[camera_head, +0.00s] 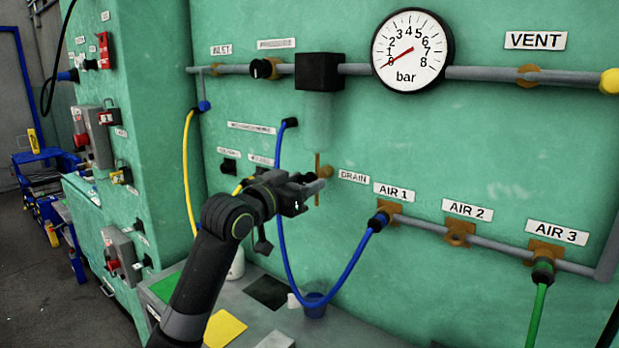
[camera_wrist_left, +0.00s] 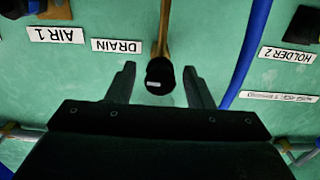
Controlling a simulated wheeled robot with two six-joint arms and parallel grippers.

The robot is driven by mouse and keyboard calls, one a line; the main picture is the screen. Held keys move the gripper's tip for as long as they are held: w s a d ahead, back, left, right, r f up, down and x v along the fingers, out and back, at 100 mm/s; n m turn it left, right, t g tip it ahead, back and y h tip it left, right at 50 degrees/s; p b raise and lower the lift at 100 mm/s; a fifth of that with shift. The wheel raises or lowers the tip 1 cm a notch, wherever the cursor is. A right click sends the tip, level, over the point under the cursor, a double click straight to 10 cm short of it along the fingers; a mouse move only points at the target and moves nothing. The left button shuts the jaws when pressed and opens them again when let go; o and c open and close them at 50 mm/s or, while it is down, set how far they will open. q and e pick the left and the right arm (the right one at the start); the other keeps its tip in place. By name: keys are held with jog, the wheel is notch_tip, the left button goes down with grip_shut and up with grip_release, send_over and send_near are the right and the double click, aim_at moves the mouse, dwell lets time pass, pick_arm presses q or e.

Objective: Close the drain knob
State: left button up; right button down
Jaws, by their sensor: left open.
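The drain knob (camera_wrist_left: 160,75) is a black round knob with a small pale mark, on a brass pipe (camera_wrist_left: 164,32) beside the DRAIN label (camera_wrist_left: 117,46). The label also shows in the head view (camera_head: 354,177). My left gripper (camera_wrist_left: 160,88) is open, with one finger on each side of the knob. A small gap shows between the knob and each finger in the left wrist view. In the head view my left gripper (camera_head: 308,188) is at the pipe's lower end and largely hides the knob. My right gripper is not in view.
A blue hose (camera_head: 345,274) loops down close to my left gripper and up to the AIR 1 port (camera_head: 380,219). A yellow hose (camera_head: 187,165) hangs at left. A pressure gauge (camera_head: 412,50) is above.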

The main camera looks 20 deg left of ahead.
pick_arm(q)
jog(key=shift+x, duration=1.1)
jog(key=shift+c, duration=0.4)
jog(key=c, duration=0.9)
